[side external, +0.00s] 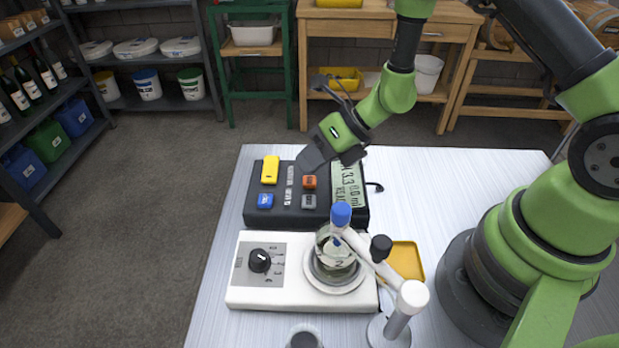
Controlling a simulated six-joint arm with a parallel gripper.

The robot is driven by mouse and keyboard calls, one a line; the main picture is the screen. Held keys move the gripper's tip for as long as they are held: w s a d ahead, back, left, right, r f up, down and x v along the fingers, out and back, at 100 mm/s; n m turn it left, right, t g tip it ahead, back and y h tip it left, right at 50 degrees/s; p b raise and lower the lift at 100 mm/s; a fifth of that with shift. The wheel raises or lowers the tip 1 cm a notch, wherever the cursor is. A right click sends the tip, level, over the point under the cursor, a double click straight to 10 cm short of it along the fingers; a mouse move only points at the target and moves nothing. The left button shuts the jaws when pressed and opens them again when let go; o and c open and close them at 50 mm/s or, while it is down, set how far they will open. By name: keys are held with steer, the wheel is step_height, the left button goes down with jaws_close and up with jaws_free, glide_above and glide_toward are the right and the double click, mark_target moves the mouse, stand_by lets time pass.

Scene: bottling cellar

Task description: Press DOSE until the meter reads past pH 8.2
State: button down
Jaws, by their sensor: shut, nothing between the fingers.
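A dark meter box (262,217) lies on the bench with a yellow button (270,170), a blue button (265,201), an orange button (309,182) and a grey button (308,201). The button labels are too small to read, so I cannot tell which is DOSE. Its pale display (349,188), seen sideways, appears to read about pH 3.3 and 0.0 ml. My gripper (308,163) is shut and empty, above the far part of the box near the orange button. I cannot tell its exact height or whether it touches. A glass flask (335,262) holds clear liquid, with a blue-capped probe (340,214) above it.
The flask stands on a white stirrer (255,295) with a black knob (260,260), in front of the meter. A white stand arm (372,262) reaches over the flask from the right. A yellow tray (405,262) lies behind it. The bench's far right is clear.

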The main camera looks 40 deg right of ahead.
mark_target(311, 178)
steer(key=shift+f, duration=0.4)
steer(key=shift+f, duration=0.45)
stand_by(0.7)
steer(key=shift+r, duration=0.9)
steer(key=shift+r, duration=0.1)
steer(key=shift+r, duration=2.4)
